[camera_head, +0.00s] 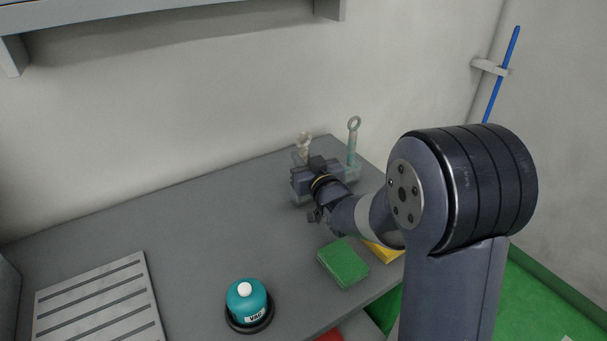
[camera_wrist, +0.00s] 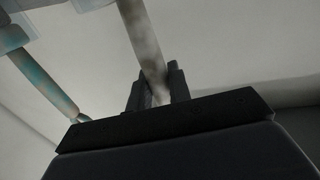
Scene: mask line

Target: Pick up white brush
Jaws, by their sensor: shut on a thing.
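The white brush (camera_head: 304,142) stands near the back right corner of the grey table, its pale ring-shaped top showing above my gripper. In the wrist view its whitish handle (camera_wrist: 146,42) runs between my two dark fingers. My gripper (camera_wrist: 157,88) is shut on this handle. In the head view, my wrist and gripper hide the brush's lower part, and I cannot tell whether it still touches its holder. A teal brush (camera_head: 353,140) with a ring top stands upright just to the right. It also shows at the left in the wrist view (camera_wrist: 45,85).
A pale teal holder (camera_head: 352,173) is partly hidden behind my gripper. A green block (camera_head: 343,263) and a yellow block (camera_head: 382,252) lie near the table's right edge. A teal container (camera_head: 246,301) and a slatted grey tray (camera_head: 98,302) stand in front. The table's middle is clear.

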